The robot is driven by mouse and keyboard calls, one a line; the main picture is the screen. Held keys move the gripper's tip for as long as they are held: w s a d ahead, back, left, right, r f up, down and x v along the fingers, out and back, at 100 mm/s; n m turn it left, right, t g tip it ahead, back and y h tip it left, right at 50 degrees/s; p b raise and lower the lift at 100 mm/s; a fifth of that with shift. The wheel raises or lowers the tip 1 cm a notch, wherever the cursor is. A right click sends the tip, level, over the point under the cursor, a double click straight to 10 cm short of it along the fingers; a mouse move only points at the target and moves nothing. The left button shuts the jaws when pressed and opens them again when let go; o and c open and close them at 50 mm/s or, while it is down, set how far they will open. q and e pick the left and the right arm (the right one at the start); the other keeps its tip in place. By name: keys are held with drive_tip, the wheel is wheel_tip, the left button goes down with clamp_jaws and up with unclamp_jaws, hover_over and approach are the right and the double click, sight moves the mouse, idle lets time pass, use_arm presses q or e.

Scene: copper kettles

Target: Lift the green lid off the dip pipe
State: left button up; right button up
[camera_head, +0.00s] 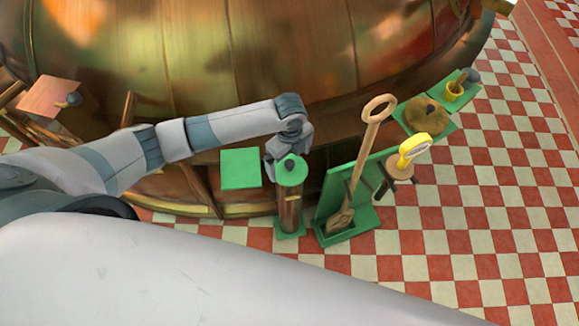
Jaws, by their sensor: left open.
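The dip pipe (290,212) is an upright copper-brown tube on a small green base on the floor, in front of the kettle. The green lid (292,179) sits on its top and has a dark round knob (289,164). My left gripper (286,157) points down at the lid from above and behind, with its jaws open around or just behind the knob. I cannot tell whether a finger touches the lid. My right gripper is not in view.
A wooden paddle (362,155) stands in a green rack (330,203) just right of the pipe. A yellow gauge-like tool (413,147) is beside it. A green square plate (240,168) is left of the pipe. The copper kettle (290,50) fills the back. Checkered floor (480,230) is clear at right.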

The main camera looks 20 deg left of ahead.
sight(293, 170)
use_arm(q)
drive_tip(key=shift+f, duration=1.2)
drive_tip(key=c, duration=1)
